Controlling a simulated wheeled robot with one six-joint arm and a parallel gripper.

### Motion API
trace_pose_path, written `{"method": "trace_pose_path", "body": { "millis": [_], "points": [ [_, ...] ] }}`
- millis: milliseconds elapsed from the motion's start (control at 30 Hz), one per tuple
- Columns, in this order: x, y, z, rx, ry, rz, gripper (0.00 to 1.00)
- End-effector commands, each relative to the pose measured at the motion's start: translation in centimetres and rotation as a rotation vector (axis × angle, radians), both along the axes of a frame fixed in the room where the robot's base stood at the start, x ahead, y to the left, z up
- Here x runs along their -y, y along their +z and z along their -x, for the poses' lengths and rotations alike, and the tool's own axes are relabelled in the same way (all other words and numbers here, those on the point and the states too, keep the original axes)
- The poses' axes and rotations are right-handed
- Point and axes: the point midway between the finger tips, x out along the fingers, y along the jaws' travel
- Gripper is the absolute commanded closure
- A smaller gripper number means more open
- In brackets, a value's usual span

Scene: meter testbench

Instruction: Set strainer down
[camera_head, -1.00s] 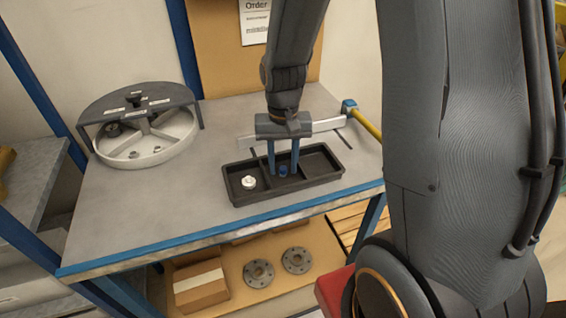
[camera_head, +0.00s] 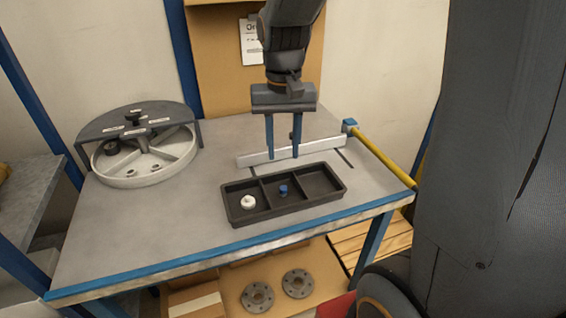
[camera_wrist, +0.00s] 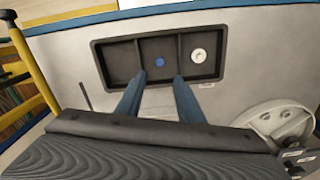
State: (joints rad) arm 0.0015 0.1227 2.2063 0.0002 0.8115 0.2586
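A small blue part (camera_head: 283,190), apparently the strainer, rests in the middle compartment of a black three-compartment tray (camera_head: 247,218). It also shows in the wrist view (camera_wrist: 160,63), inside the tray's middle compartment (camera_wrist: 137,88). A white round part (camera_head: 248,202) sits in the tray's left compartment; the right compartment looks empty. My gripper (camera_head: 283,157) is open and empty above the table, up from the tray and apart from the blue part. Its two blue fingers are spread in the wrist view (camera_wrist: 159,76).
A silver rail (camera_head: 250,159) lies behind the tray, with a yellow-handled tool (camera_head: 385,160) to its right. A round sectioned dish (camera_head: 150,170) under a dark half cover (camera_head: 100,128) stands at the left. The table between dish and tray is clear. Two flanges (camera_head: 258,297) lie on the shelf below.

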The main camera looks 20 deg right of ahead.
Motion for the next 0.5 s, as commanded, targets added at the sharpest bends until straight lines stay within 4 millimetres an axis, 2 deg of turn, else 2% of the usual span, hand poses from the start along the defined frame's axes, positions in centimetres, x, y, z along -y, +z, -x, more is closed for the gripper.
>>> {"method": "trace_pose_path", "body": {
  "millis": [100, 167, 400, 500],
  "points": [
    [0.0, 0.6, 0.2, 0.001, 0.004, 0.0, 0.66],
    [0.0, 0.0, 0.9, 0.003, 0.023, 0.0, 0.66],
    [-0.1, -5.6, 7.4, 0.051, 0.197, 0.006, 0.66],
    [-0.1, -6.9, 9.1, 0.069, 0.248, 0.008, 0.66]
  ]
}}
